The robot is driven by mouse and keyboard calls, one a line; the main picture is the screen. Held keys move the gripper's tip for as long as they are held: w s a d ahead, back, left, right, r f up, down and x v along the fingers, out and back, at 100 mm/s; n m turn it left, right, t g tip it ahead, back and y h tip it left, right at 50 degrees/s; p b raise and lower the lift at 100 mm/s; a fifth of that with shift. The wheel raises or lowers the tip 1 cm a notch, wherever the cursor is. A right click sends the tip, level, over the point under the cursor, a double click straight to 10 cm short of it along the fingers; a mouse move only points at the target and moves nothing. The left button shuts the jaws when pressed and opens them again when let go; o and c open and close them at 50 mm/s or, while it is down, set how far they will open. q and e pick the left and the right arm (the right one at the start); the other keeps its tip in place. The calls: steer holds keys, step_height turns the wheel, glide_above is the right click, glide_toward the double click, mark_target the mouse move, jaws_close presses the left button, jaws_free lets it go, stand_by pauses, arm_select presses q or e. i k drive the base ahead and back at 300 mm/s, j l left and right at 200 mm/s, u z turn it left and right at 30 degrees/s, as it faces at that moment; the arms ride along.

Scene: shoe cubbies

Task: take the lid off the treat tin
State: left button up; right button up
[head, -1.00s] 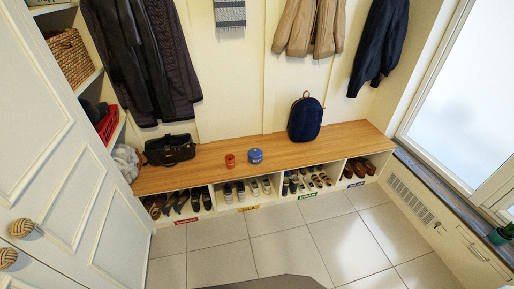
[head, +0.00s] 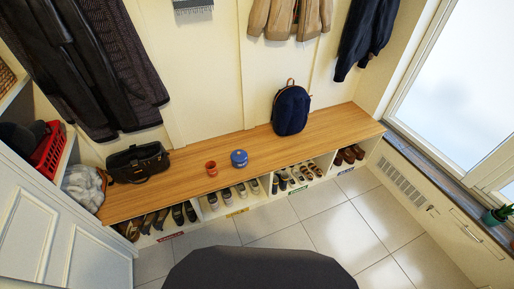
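A small round blue tin (head: 239,158), which looks like the treat tin, stands upright on the wooden bench top. Its top looks covered, but it is too small to tell the lid's edge clearly. A small reddish-orange cup or pot (head: 211,168) stands just left of it, apart from it. Neither of my grippers shows in the head view. A dark rounded shape at the bottom middle looks like part of my own body.
The wooden bench (head: 340,125) has shoe cubbies below. A black bag (head: 138,162) stands on its left part and a navy backpack (head: 291,110) right of the tin. Coats hang above. A windowsill (head: 440,180) is at right. The tiled floor (head: 300,222) before the bench is clear.

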mark_target(239, 156)
steer(key=i+j+z, duration=0.25)
steer(key=i+z, duration=0.15)
steer(key=i+j+z, duration=0.4)
